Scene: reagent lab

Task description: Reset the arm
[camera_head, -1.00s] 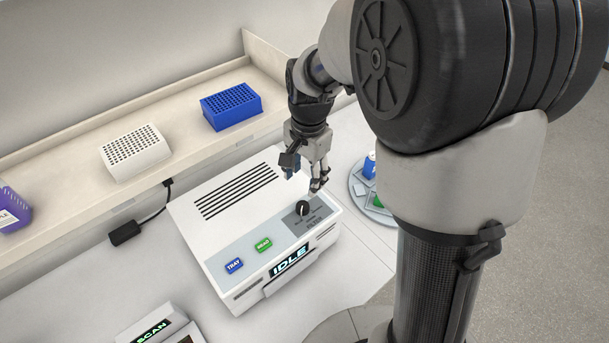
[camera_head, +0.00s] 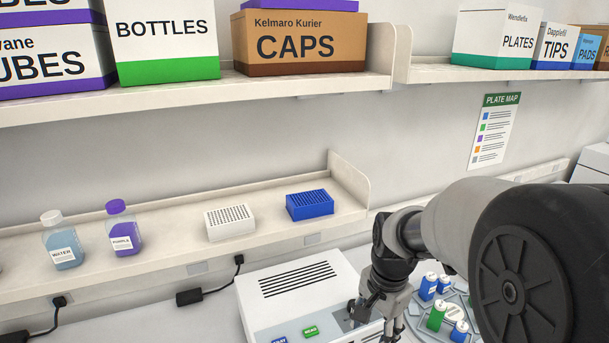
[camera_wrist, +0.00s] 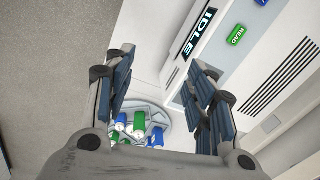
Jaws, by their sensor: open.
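My gripper (camera_head: 392,322) is at the lower right of the head view, in front of the right end of a white plate reader, and its fingertips run to the picture's bottom edge. In the wrist view my gripper (camera_wrist: 160,95) has its two fingers wide apart with nothing between them in its grasp. The white reader (camera_head: 300,265) has a slotted top and a green READ button (camera_wrist: 236,36). Its display (camera_wrist: 197,32) reads IDLE in the wrist view. My arm reaches in from the right.
A round tray (camera_head: 418,308) of blue, green and white vials stands right of the reader. The low shelf (camera_head: 170,229) holds a white rack (camera_head: 230,222), a blue rack (camera_head: 309,205), a WATER bottle (camera_head: 62,243) and a purple bottle (camera_head: 123,232). Labelled boxes fill the upper shelves.

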